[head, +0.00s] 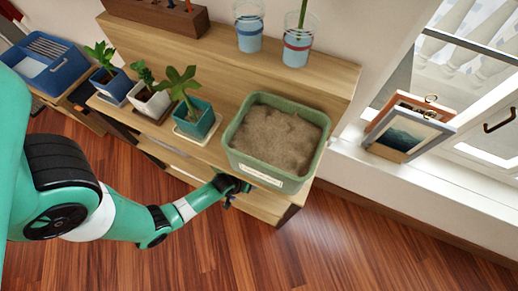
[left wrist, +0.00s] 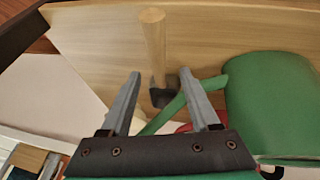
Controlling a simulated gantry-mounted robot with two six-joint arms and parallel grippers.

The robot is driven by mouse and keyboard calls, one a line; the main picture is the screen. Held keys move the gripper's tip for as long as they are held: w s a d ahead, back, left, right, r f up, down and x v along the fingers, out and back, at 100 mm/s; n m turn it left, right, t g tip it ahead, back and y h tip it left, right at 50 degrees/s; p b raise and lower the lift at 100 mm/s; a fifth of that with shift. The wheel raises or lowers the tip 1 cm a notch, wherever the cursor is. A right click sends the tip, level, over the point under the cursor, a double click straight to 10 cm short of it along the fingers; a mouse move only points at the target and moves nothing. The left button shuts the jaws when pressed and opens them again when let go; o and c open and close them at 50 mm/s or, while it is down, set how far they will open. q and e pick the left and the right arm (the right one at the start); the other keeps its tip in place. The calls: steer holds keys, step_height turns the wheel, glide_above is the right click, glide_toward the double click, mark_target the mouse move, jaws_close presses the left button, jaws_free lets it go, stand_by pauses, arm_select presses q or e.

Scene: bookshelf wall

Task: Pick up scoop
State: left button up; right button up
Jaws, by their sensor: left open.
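In the left wrist view, a tool with a round wooden handle (left wrist: 153,40) and a dark metal part (left wrist: 158,95) lies on a wooden shelf board; it looks like the scoop. My left gripper (left wrist: 161,76) is open, with its two fingers on either side of the dark part and the handle pointing away. I cannot tell how far apart they are in height. In the head view, my left gripper (head: 236,189) is at the shelf's front, just below the soil bin; the scoop is hidden there. My right gripper is not in view.
A green rounded object (left wrist: 270,105) is at the right in the wrist view; a green strip (left wrist: 180,105) crosses behind the fingers. Above my gripper, a green bin of soil (head: 276,138) stands on the shelf top, beside several potted plants (head: 196,118). Floor in front is clear.

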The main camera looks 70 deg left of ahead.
arm_select(q)
steer(key=b+x, duration=0.1)
steer(key=x, duration=0.2)
steer(key=shift+r, duration=0.15)
arm_select(e)
step_height(320, 180, down, 2)
steer(key=shift+f, duration=0.1)
arm_select(q)
steer(key=shift+c, duration=0.4)
jaws_close()
